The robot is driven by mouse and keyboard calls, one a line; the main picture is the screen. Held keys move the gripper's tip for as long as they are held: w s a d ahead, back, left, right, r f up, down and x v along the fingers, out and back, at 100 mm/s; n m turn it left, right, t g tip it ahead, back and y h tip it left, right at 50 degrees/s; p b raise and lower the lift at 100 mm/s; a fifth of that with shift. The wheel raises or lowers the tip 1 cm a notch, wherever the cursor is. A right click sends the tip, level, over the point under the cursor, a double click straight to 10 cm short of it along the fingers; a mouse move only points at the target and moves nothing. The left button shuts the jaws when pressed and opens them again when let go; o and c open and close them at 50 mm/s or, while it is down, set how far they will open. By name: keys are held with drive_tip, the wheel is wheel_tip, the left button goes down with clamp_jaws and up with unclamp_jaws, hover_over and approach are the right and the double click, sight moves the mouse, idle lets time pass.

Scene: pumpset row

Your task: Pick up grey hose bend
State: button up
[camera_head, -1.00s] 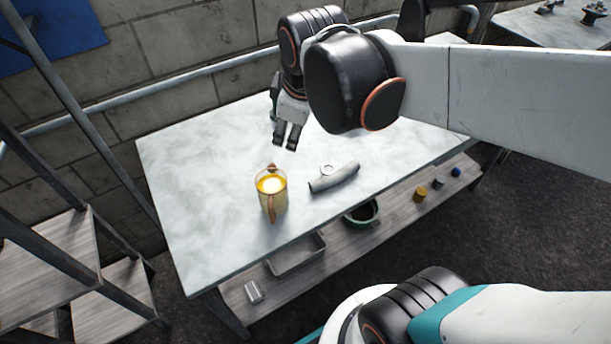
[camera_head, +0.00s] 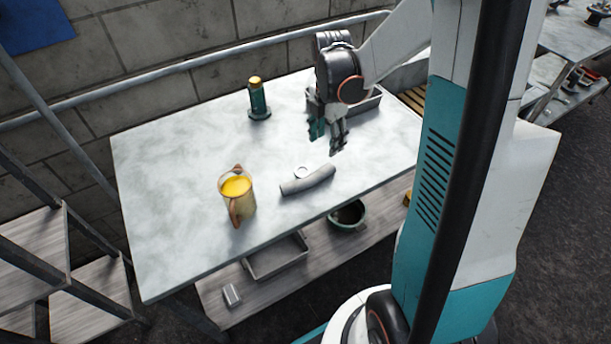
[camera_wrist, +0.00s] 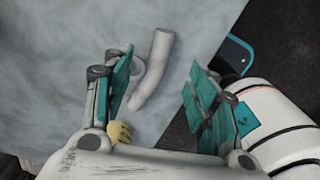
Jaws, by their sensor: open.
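The grey hose bend (camera_head: 308,181) is a curved pale grey tube lying on the marbled tabletop, right of the middle. My gripper (camera_head: 328,146) is above and behind it, pointing down, with its fingers apart and empty. In the wrist view the hose bend (camera_wrist: 158,66) shows between the two teal-padded fingers of my gripper (camera_wrist: 160,84), apart from them. A small pale ring (camera_head: 301,172) is at its back side, seeming to touch it; in the wrist view the left finger partly hides this ring.
An amber jug (camera_head: 238,200) stands left of the hose bend. A green bottle with a yellow cap (camera_head: 258,101) stands at the back. A grey tray (camera_head: 366,101) is behind my gripper. The worktable's (camera_head: 165,230) left part is clear. A lower shelf holds a tray and a green bowl (camera_head: 347,214).

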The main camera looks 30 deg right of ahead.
drive_tip(key=b, duration=0.2)
hover_over(325, 168)
drive_tip(key=f, duration=0.6)
drive_tip(key=shift+w+d+f, duration=0.2)
drive_tip(key=shift+w, duration=0.1)
drive_tip(key=shift+s+a+f+b, duration=0.15)
drive_tip(key=shift+f+b, duration=0.55)
drive_tip(key=shift+f, duration=0.65)
drive_tip(key=shift+s+f+b, duration=0.15)
drive_tip(key=shift+f+b, duration=0.5)
drive_tip(key=shift+f, duration=0.7)
drive_tip(key=shift+r, duration=0.1)
clamp_jaws()
